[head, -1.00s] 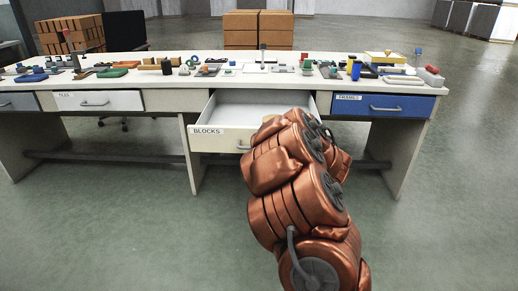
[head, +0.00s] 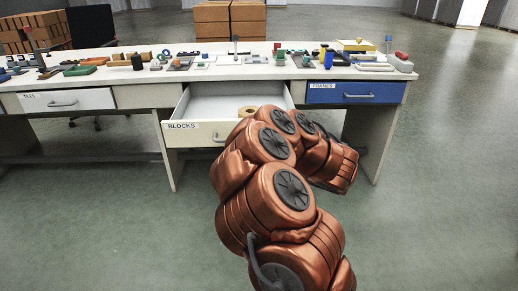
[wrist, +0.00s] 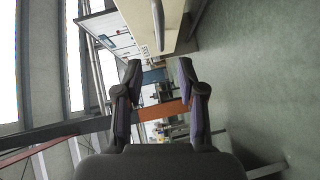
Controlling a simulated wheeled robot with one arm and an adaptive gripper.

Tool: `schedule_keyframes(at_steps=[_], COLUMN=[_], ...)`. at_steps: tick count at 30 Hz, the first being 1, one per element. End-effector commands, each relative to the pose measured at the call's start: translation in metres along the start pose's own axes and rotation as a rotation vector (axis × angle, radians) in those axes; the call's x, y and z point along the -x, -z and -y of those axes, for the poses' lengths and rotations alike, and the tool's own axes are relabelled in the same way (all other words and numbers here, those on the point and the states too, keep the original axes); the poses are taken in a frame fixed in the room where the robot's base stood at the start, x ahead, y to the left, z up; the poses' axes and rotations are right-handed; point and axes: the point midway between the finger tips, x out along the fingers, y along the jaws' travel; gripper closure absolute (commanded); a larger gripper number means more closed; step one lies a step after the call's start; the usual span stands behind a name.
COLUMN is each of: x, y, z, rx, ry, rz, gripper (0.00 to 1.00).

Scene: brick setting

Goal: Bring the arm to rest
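My copper-coloured arm (head: 268,200) is folded in front of the desk in the head view, and part of it covers the front right of the open BLOCKS drawer (head: 207,107). The gripper itself cannot be made out in the head view. In the wrist view my gripper (wrist: 158,74) has its two dark fingers spread apart with nothing between them. The wrist picture is turned on its side, with a pale drawer or desk front (wrist: 160,22) beyond the fingertips.
The desk (head: 120,80) holds many small blocks and trays. The TILES drawer (head: 85,100) and the blue FRAMES drawer (head: 375,93) are closed. Floor (head: 440,210) at right is clear.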

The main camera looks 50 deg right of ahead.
Motion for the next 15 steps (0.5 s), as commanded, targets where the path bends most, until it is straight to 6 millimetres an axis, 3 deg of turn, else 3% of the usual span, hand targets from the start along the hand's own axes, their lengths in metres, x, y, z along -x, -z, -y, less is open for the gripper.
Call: schedule_keyframes(at_steps=[10, 15], x=[-0.001, -0.007], y=[0.000, -0.003], z=[-0.002, -0.030], rx=[0.001, 0.013], ry=[0.001, 0.017], rz=[0.002, 0.062], gripper=[0.61, 0.61])
